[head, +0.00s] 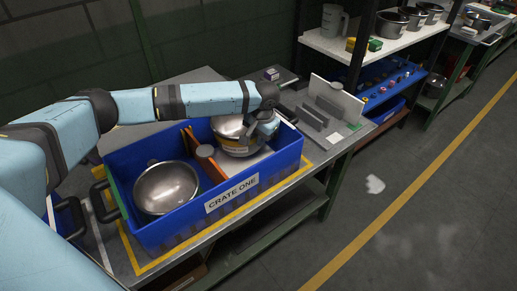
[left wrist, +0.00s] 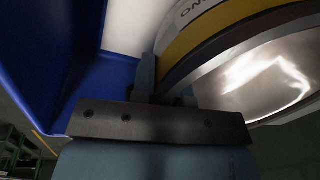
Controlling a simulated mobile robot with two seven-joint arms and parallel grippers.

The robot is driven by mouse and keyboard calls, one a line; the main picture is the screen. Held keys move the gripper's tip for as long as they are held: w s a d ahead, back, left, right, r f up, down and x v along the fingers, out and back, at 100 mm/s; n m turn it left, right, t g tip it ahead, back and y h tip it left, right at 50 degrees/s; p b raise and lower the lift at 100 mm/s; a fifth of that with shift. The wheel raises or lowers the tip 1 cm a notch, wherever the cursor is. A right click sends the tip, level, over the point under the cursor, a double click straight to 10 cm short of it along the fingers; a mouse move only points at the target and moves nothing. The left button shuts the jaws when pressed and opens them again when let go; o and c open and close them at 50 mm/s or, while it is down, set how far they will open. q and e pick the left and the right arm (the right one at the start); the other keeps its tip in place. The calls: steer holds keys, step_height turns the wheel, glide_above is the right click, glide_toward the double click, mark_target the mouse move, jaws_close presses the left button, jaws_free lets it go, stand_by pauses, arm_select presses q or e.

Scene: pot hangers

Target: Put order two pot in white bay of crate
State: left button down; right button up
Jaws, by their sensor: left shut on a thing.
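The blue crate (head: 283,153), labelled CRATE ONE, stands on the metal bench. An orange divider (head: 190,148) splits it. A silver pot (head: 166,188) sits in its left bay. The right bay has a white floor (head: 246,165). My left gripper (head: 265,128) is shut on a second silver pot (head: 236,150) with a yellow band, inside or just over this white bay. In the left wrist view the banded pot (left wrist: 270,80) is at the jaws, with partly visible lettering. Whether its base touches the floor is hidden. My right gripper is out of view.
A pale upright board and grey blocks (head: 322,113) are on the bench right of the crate. A shelf (head: 360,45) behind holds pots, a jug and small boxes. In the left wrist view a blue crate wall (left wrist: 85,85) is close to the jaws.

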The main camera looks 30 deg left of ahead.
arm_select(q)
steer(key=shift+f, duration=2.4)
steer(key=c, duration=1.1)
jaws_free()
steer(key=shift+f, duration=0.1)
steer(key=r, duration=0.4)
steer(key=d+r, duration=0.1)
steer(key=r, duration=0.7)
steer(key=shift+s+d+r, duration=0.1)
steer(key=shift+d, duration=0.3)
